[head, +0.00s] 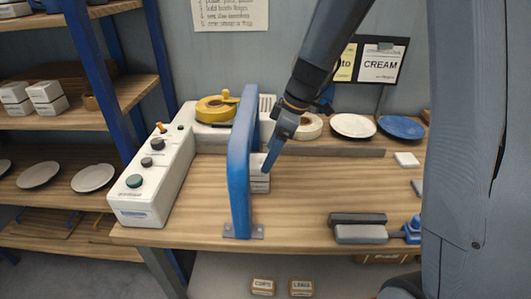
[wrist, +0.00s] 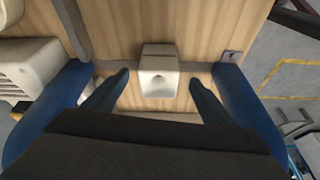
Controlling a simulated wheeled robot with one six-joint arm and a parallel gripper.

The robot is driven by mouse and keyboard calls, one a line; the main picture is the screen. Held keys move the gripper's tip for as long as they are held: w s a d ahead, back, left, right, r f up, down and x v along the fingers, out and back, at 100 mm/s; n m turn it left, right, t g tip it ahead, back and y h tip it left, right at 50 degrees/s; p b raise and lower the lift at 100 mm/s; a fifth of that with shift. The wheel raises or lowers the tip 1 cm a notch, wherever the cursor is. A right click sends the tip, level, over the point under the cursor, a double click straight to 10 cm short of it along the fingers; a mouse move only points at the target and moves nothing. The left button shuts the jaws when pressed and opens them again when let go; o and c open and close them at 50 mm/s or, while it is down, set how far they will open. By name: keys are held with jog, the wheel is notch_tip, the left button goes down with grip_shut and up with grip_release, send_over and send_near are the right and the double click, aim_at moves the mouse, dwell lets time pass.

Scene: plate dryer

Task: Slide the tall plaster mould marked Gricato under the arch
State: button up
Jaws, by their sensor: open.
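The blue arch (head: 240,160) stands on the wooden bench, seen nearly edge-on in the head view. In the wrist view its two blue uprights show left and right (wrist: 245,100). A white block-like mould (head: 260,184) stands just right of the arch in the head view, partly hidden by my gripper. My gripper (head: 266,168) is open, pointing down. In the wrist view its fingers (wrist: 158,77) lie either side of the mould, with gaps.
A white control box (head: 150,185) with knobs stands left of the arch. A yellow ring-shaped thing (head: 215,109) is behind it. Plates (head: 353,125) stand at the back. Grey blocks (head: 360,233) lie at the front right. The middle bench right of the mould is clear.

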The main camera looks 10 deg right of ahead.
aim_at(255, 171)
jog(key=shift+w+a+f+n+y, duration=0.2)
jog(key=shift+a+f+n, duration=0.05)
jog(key=shift+a+n, duration=0.2)
jog(key=shift+w+a+f+n+y, duration=0.15)
jog(key=shift+a+f+n+y, duration=0.05)
jog(key=shift+a+n, duration=0.2)
jog(key=shift+p+x, duration=1.1)
jog(key=shift+x, duration=2.8)
jog(key=c, duration=1.6)
jog(key=shift+w+a+b, duration=0.1)
jog(key=shift+a+b, duration=0.35)
jog(key=shift+a, duration=0.35)
